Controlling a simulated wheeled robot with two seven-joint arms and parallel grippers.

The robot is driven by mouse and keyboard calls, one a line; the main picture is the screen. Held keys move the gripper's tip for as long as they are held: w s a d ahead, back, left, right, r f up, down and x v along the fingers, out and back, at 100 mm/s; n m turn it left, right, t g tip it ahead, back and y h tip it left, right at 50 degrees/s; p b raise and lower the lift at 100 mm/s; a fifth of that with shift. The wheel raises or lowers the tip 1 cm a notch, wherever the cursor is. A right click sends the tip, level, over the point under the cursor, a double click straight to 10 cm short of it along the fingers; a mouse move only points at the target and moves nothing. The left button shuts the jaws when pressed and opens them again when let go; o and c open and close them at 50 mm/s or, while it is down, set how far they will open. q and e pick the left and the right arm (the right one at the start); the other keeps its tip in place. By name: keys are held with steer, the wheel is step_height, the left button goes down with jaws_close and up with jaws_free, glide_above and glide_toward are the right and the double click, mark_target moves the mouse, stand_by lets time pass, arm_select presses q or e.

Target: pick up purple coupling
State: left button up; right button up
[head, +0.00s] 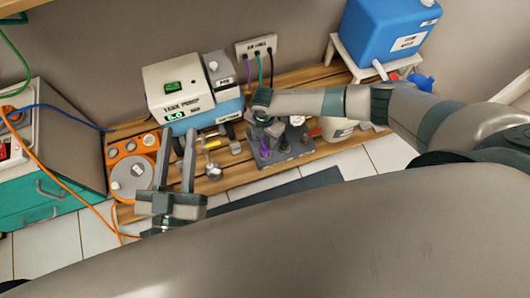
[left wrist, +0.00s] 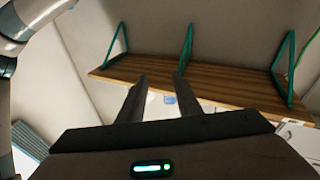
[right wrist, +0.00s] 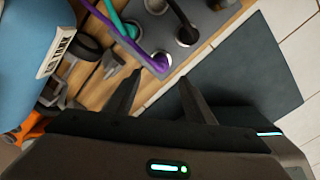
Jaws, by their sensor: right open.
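The purple coupling (right wrist: 160,61) is on the end of a purple hose and sits at a socket on a grey block (right wrist: 205,22). It shows as a small purple spot in the head view (head: 265,148), partly covered. My right gripper (right wrist: 161,82) is open, with the coupling just beyond its fingertips and roughly between them. I cannot tell whether they touch it. In the head view, the right gripper (head: 274,130) points down over the block. My left gripper (head: 179,133) is open and empty, raised in front of the bench; its fingers also show in the left wrist view (left wrist: 160,80).
A teal coupling (right wrist: 131,31) and a black one (right wrist: 187,34) stand close to the purple one on the block. A tank pump box (head: 178,88) and an orange unit (head: 132,165) stand further left on the wooden bench.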

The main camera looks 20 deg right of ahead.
mark_target(265, 149)
step_height(265, 149, down, 4)
steer(key=shift+r+b, duration=0.15)
steer(key=shift+b, duration=0.35)
arm_select(q)
steer(key=shift+s+d+r+t+h, duration=0.1)
steer(key=shift+s+r+t+h, duration=0.1)
steer(key=shift+s+r+t, duration=0.45)
steer(key=shift+s+a+r+t+h, duration=0.1)
steer(key=shift+s+r+t+h, duration=0.2)
steer(key=shift+r, duration=0.65)
steer(key=shift+s+d+r+t+h, duration=0.1)
steer(key=shift+s+r+t, duration=0.15)
steer(key=shift+r+t, duration=0.45)
arm_select(e)
steer(key=shift+f, duration=0.25)
arm_select(q)
steer(key=shift+r, duration=0.1)
arm_select(e)
steer(key=shift+f, duration=0.1)
